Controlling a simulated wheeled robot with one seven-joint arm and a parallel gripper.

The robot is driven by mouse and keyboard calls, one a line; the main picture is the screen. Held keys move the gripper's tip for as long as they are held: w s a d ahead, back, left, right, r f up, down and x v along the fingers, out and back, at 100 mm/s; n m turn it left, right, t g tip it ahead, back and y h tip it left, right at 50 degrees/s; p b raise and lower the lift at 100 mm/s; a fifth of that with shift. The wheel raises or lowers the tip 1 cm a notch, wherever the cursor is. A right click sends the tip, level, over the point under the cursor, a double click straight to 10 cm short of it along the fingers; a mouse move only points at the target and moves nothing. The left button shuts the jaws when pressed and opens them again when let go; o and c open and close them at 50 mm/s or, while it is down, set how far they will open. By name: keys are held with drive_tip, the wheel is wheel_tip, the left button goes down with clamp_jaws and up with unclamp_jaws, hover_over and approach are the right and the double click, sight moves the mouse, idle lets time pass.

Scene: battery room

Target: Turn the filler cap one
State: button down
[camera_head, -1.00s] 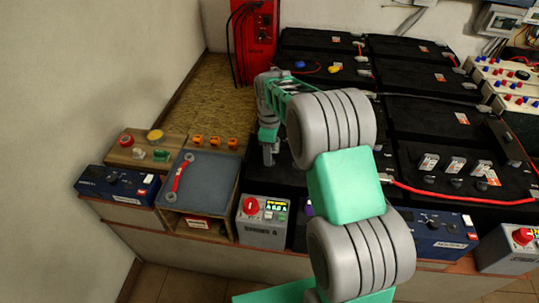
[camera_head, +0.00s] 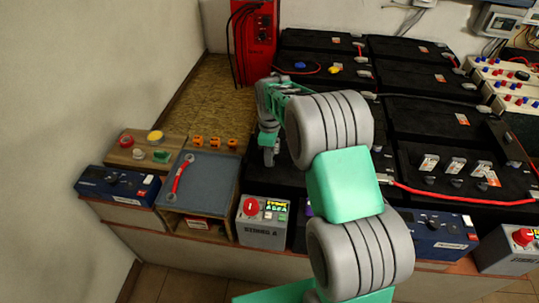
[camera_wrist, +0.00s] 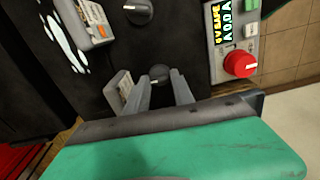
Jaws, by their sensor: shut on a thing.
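My gripper (camera_wrist: 164,88) is low over a black battery top. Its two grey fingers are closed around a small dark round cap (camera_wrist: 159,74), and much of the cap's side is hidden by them. In the head view, my gripper (camera_head: 269,158) points down at the near-left edge of the battery (camera_head: 262,180), and the held cap is too small to tell there. A second black cap (camera_wrist: 138,10) with a pale line across its top stands apart at the top of the wrist view.
A grey control box (camera_head: 262,221) with a red knob (camera_wrist: 240,64) stands close beside the battery. A grey-topped box (camera_head: 205,180) with a red-handled wrench is to the left. A red cable (camera_head: 440,194) crosses the batteries at right. The brown mat (camera_head: 205,100) has free room.

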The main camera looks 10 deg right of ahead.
drive_tip(key=shift+m, duration=0.3)
drive_tip(key=m, duration=0.3)
drive_tip(key=m+p, duration=0.1)
drive_tip(key=m, duration=0.3)
drive_tip(key=shift+m, duration=0.4)
drive_tip(key=m, duration=0.4)
drive_tip(key=shift+m, duration=2.5)
drive_tip(key=c, duration=1.1)
unclamp_jaws()
